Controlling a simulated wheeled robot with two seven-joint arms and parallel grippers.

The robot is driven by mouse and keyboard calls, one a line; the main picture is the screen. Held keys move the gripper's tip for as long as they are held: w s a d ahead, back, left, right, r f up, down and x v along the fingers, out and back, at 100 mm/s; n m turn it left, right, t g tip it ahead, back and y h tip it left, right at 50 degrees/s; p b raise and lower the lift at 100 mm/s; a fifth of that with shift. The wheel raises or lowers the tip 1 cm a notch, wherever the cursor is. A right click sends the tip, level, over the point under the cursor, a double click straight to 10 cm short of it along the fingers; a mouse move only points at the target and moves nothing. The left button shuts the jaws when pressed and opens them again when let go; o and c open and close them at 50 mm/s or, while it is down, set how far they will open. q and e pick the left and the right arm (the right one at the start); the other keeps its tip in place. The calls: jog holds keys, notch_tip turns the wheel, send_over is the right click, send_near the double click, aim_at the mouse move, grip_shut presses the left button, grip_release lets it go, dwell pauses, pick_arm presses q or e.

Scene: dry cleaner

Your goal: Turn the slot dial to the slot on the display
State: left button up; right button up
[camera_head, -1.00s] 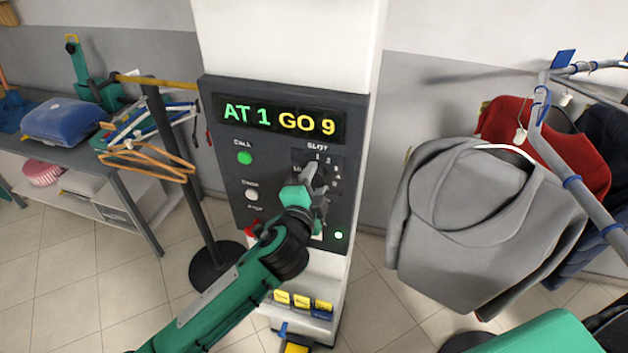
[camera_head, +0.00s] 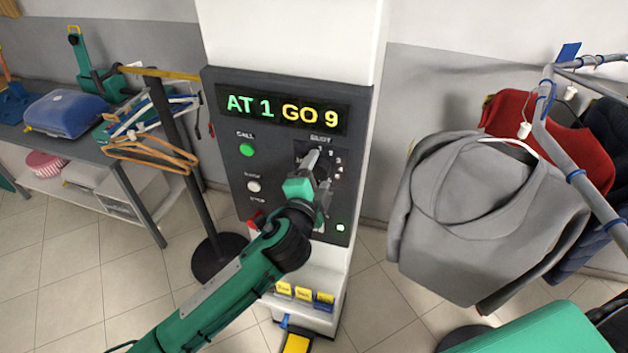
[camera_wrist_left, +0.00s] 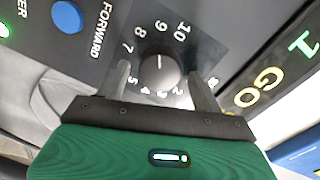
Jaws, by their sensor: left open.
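The display (camera_head: 284,109) on the dark control panel (camera_head: 228,160) reads AT 1 in green and GO 9 in yellow. The round grey slot dial (camera_wrist_left: 159,73) shows in the left wrist view, ringed by numbers. Its white mark points up in that view, toward the 9. My left gripper (camera_wrist_left: 161,88) is open, with one finger on each side of the dial; I cannot tell whether they touch it. In the head view my left gripper (camera_head: 316,174) covers most of the dial. My right gripper is out of view.
A green button (camera_head: 246,150) and a white button (camera_head: 253,186) sit left of the dial. A blue FORWARD button (camera_wrist_left: 67,17) shows in the wrist view. A dark post (camera_head: 180,150) with hangers stands left; a rack with a grey hoodie (camera_head: 490,215) stands right.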

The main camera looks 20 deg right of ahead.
pick_arm(q)
jog(key=shift+s+a+f+b, duration=0.1)
jog(key=shift+s+a+b, duration=0.25)
jog(key=shift+s, duration=0.1)
jog(key=b+v, duration=0.5)
jog(key=v, duration=0.7)
jog(key=shift+s, duration=0.3)
jog(key=shift+w+a, duration=0.1)
jog(key=shift+a, duration=0.05)
